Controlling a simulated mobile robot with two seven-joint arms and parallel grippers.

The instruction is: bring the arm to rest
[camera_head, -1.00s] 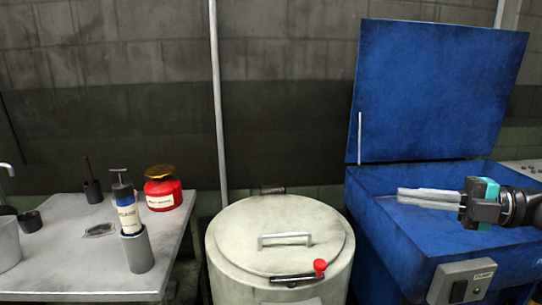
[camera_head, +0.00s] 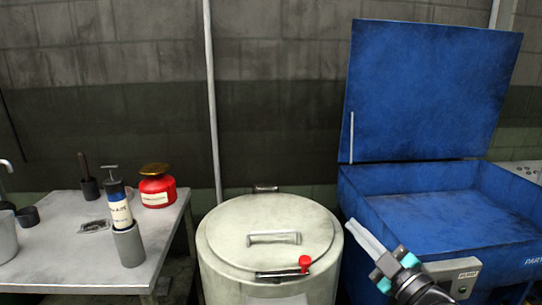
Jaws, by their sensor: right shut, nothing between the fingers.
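My right gripper (camera_head: 366,234) is at the lower right, in front of the left front corner of the blue parts washer (camera_head: 395,255). Its long pale fingers are together, with nothing between them, and point up and to the left. They are close to the right side of the white drum (camera_head: 215,275) in the picture; I cannot tell the gap. My left gripper is not in view.
The blue washer's lid (camera_head: 430,90) stands open. The drum has a closed lid with a handle (camera_head: 274,237) and a red-knobbed latch (camera_head: 305,262). A grey table (camera_head: 75,265) at left holds a red can (camera_head: 157,190), a labelled pump in a holder (camera_head: 129,246) and cups.

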